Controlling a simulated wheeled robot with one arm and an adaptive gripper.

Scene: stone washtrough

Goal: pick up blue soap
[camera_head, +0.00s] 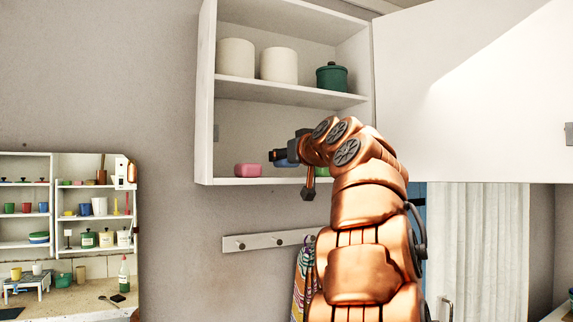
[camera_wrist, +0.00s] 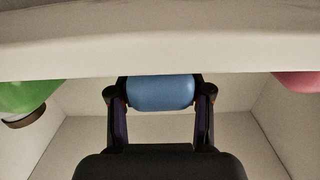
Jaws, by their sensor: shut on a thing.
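The blue soap (camera_wrist: 160,92) is a rounded blue block between my two fingers in the wrist view. My gripper (camera_wrist: 160,95) is shut on it, with one finger at each end. In the head view my gripper (camera_head: 283,157) is at the lower shelf of the open wall cabinet, and a bit of the blue soap (camera_head: 281,163) shows beside it. The arm hides part of the shelf behind. I cannot tell whether the soap touches the shelf.
A pink soap (camera_head: 248,170) lies on the cabinet's (camera_head: 204,110) lower shelf, left of my gripper. Two white rolls (camera_head: 236,57) and a green lidded pot (camera_head: 332,76) stand on the shelf above. The cabinet door (camera_head: 470,90) is open to the right. A hook rail (camera_head: 265,241) is below.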

